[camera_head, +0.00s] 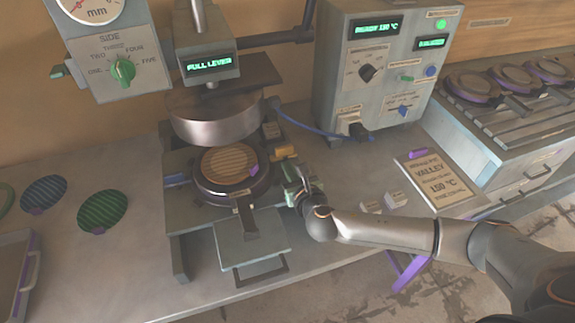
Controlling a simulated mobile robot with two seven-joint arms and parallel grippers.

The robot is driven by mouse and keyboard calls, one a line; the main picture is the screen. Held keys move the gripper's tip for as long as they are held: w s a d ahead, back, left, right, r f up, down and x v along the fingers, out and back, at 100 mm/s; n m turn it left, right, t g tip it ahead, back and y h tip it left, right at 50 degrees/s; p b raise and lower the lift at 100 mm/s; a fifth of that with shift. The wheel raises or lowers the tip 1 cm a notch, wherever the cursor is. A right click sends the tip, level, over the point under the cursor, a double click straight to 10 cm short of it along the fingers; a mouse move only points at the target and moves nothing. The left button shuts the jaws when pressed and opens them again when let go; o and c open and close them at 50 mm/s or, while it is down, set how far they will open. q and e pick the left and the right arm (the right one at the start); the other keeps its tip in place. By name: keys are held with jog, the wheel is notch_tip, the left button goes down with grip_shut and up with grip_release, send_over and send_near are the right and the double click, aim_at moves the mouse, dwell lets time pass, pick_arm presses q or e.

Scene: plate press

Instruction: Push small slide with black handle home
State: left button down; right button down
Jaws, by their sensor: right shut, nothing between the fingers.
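The press stands in the middle of the bench, with its round steel upper platen (210,118) raised above a lower plate (228,168) with a ribbed tan disc on it. A flat grey slide (250,237) with a dark bar handle (262,274) sticks out at the front of the press. My right gripper (297,186) is at the press's right side, shut with nothing held. It is behind and to the right of the grey slide, apart from its handle. The gripper hides part of the press's side. My left gripper is not in view.
A control box (385,75) stands behind right, its display reading READY 150 °C. Ribbed discs (103,208) lie at left. A printed card (440,182) and small grey blocks lie right. A rack of round plates (505,80) stands far right.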

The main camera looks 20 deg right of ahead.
aim_at(274, 136)
jog(key=shift+w, duration=0.5)
jog(key=w+b, duration=0.1)
jog(key=w, duration=0.6)
jog(key=shift+w, duration=0.7)
jog(key=shift+w+r, duration=0.1)
jog(key=shift+r, duration=0.15)
